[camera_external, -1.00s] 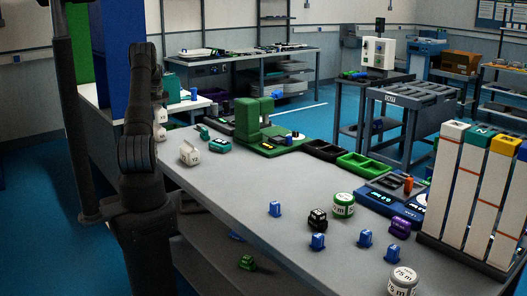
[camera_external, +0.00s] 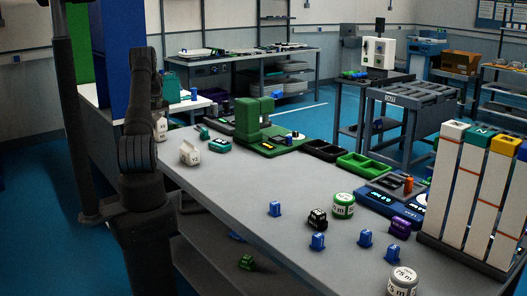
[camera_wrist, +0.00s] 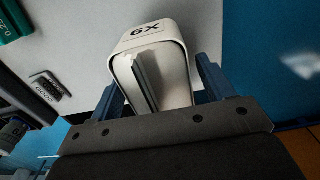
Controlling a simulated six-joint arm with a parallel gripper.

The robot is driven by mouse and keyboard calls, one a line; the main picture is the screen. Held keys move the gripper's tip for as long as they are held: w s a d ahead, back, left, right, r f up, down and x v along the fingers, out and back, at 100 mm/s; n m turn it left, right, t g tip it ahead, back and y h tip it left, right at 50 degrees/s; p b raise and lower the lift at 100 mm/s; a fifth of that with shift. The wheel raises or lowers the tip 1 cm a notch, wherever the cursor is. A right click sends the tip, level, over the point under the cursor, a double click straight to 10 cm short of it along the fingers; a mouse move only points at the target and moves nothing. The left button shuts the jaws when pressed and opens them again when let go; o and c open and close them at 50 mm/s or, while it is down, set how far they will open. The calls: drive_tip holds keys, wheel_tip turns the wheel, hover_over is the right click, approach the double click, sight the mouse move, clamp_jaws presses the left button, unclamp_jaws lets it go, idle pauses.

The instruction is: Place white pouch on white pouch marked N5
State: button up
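A white pouch (camera_wrist: 155,65) with a dark label, reading like "6X" in this view, stands between the two fingers of my gripper (camera_wrist: 160,88) in the wrist view. The blue fingers are spread, one on each side, with a narrow gap beside the pouch. In the external view white pouch surface (camera_external: 161,128) shows just right of my arm, mostly hidden by it; whether one or two pouches are there I cannot tell. Another white pouch (camera_external: 190,153) with a small dark label stands alone to its right on the table. My gripper is hidden behind my arm in that view.
The grey table (camera_external: 250,180) is clear in its middle. A teal block (camera_external: 220,145) and a green machine (camera_external: 255,125) stand behind the lone pouch. Blue blocks, a green-banded roll (camera_external: 343,205) and a white roll (camera_external: 403,280) stand towards the right.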

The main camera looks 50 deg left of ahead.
sight(158, 118)
wheel_tip(158, 118, up, 12)
drive_tip(key=shift+r, duration=0.15)
idle(0.5)
drive_tip(key=shift+f, duration=4.3)
drive_tip(key=shift+f, duration=0.1)
